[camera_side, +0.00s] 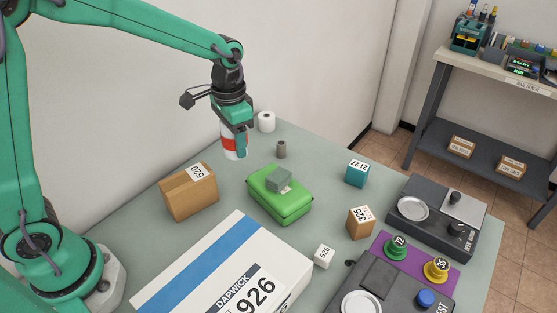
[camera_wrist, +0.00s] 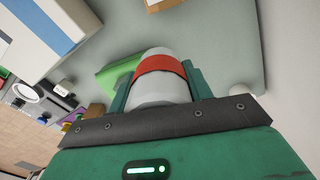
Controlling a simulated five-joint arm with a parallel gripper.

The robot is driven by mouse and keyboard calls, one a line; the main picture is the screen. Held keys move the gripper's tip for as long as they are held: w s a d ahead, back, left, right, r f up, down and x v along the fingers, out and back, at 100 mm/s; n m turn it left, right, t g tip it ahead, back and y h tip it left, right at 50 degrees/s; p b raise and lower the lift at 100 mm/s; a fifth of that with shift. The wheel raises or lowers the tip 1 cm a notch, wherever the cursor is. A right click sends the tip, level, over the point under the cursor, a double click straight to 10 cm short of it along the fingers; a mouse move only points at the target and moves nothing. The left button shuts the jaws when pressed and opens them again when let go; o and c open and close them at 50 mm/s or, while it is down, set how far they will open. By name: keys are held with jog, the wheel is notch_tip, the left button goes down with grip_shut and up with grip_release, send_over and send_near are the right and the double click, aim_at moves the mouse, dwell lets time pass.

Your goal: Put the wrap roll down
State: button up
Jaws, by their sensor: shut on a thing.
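The wrap roll (camera_side: 229,145) is white with a red band. My gripper (camera_side: 238,150) is shut on it and holds it roughly upright over the back left part of the table (camera_side: 330,165). In the wrist view, the wrap roll (camera_wrist: 160,67) sits between the two green fingers of my gripper (camera_wrist: 160,92). Part of the roll is hidden behind a finger in the side view. I cannot tell whether its lower end touches the table.
A brown box (camera_side: 190,195) stands left of the roll. A large white box (camera_side: 215,275) lies in front.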

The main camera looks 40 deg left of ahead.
jog(key=a+r+n, duration=0.4)
jog(key=a+r, duration=0.1)
jog(key=a, duration=0.1)
jog(key=shift+s, duration=0.15)
dwell(0.5)
jog(key=d+f+m, duration=0.1)
jog(key=d+f, duration=0.1)
jog(key=d+f+m, duration=0.2)
jog(key=d, duration=0.1)
jog(key=d+f+m, duration=0.2)
jog(key=d, duration=0.1)
jog(key=shift+f, duration=0.4)
jog(key=w+a+f, duration=0.2)
jog(key=a, duration=0.1)
jog(key=w+a+f, duration=0.1)
jog(key=a+f, duration=0.1)
jog(key=a, duration=0.1)
jog(key=w+a+f, duration=0.2)
jog(key=a+f, duration=0.1)
jog(key=a, duration=0.1)
jog(key=shift+w+a, duration=0.1)
jog(key=shift+w, duration=0.2)
jog(key=shift+f, duration=1.8)
jog(key=shift+f, duration=0.2)
